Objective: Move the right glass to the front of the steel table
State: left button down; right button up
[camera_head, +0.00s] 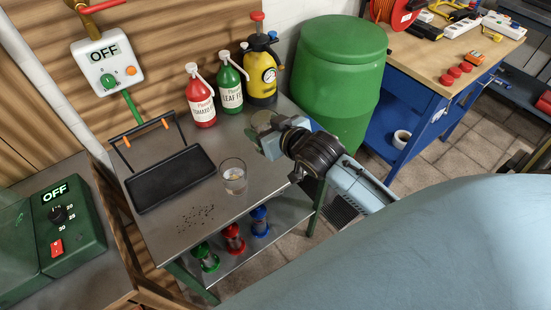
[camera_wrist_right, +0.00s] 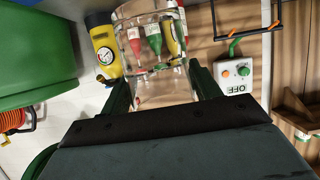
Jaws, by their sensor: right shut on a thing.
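The right glass (camera_head: 262,121) is at the back right of the steel table (camera_head: 155,232), partly hidden by my right gripper (camera_head: 266,138). My right gripper is shut on it, coming from the right. In the right wrist view the clear glass (camera_wrist_right: 160,88) sits between the two dark fingers of the gripper (camera_wrist_right: 160,84), with bottles showing through it. I cannot tell whether its base touches the table. Another clear glass (camera_head: 233,178) stands upright on the table, in front and to the left of the held one. My left gripper is not in view.
A black tray (camera_head: 171,181) lies left of the standing glass. Red (camera_head: 201,100) and green (camera_head: 230,88) bottles and a yellow sprayer (camera_head: 262,75) stand at the back. Dark specks (camera_head: 196,215) lie near the front edge. A green barrel (camera_head: 337,85) stands behind right.

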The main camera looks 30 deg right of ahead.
jog(key=shift+w+d+f+b, duration=0.25)
jog(key=shift+d+f, duration=0.4)
jog(key=shift+f, duration=1.3)
jog(key=shift+w+d+f+b, duration=0.2)
jog(key=shift+d+f, duration=0.45)
jog(key=shift+f, duration=1.3)
jog(key=shift+w+d+f+b, duration=0.2)
jog(key=shift+d+f, duration=0.45)
jog(key=shift+f, duration=1.3)
jog(key=shift+f, duration=0.1)
jog(key=o, duration=1.2)
jog(key=shift+s+f, duration=0.1)
jog(key=shift+o, duration=0.2)
jog(key=shift+r, duration=0.2)
jog(key=p+v, duration=0.1)
jog(key=v, duration=1.1)
